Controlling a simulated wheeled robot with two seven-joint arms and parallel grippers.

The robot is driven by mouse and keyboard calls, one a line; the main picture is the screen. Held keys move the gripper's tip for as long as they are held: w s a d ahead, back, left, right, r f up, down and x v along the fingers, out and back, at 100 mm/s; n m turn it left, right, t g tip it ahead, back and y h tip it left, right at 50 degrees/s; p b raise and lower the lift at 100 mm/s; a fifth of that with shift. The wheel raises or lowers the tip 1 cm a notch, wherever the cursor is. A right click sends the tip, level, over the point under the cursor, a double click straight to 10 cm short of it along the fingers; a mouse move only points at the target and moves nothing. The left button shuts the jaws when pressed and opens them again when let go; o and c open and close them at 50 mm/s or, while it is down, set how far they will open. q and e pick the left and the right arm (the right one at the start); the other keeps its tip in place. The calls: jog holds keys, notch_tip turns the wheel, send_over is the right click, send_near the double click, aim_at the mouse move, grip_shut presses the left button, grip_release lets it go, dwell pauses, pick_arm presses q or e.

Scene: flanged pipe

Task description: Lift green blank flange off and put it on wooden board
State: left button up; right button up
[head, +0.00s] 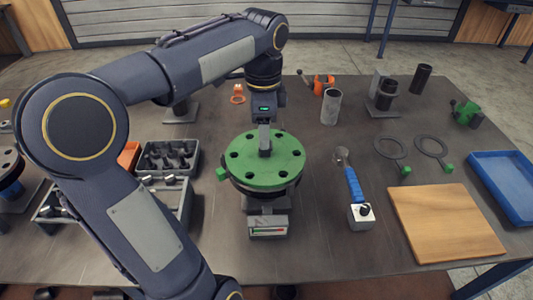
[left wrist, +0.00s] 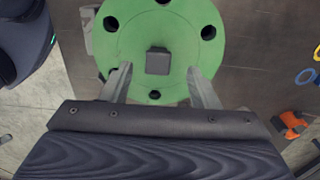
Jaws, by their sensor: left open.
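The green blank flange (head: 250,165) is a round disc with several bolt holes. It lies flat on top of the pipe stand (head: 265,205) in the middle of the table. A dark block-like handle stands at its centre, and the handle also shows in the left wrist view (left wrist: 158,61). My left gripper (head: 265,138) is above the flange at the handle. In the left wrist view its two fingers (left wrist: 160,88) are spread apart, one on each side, with the handle between and beyond them. The wooden board (head: 445,223) lies bare at the right front. My right gripper is not in view.
A blue-handled tool (head: 353,185) and a white block (head: 361,216) lie between flange and board. Two dark ring gaskets (head: 390,148) lie behind the board, and a blue tray (head: 505,185) is right of it. A grey parts tray (head: 168,158) stands left of the flange.

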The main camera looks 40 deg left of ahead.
pick_arm(q)
jog(key=f, duration=0.4)
jog(key=shift+d+f, duration=0.15)
jog(key=shift+d, duration=0.05)
jog(key=shift+c, duration=0.3)
grip_shut()
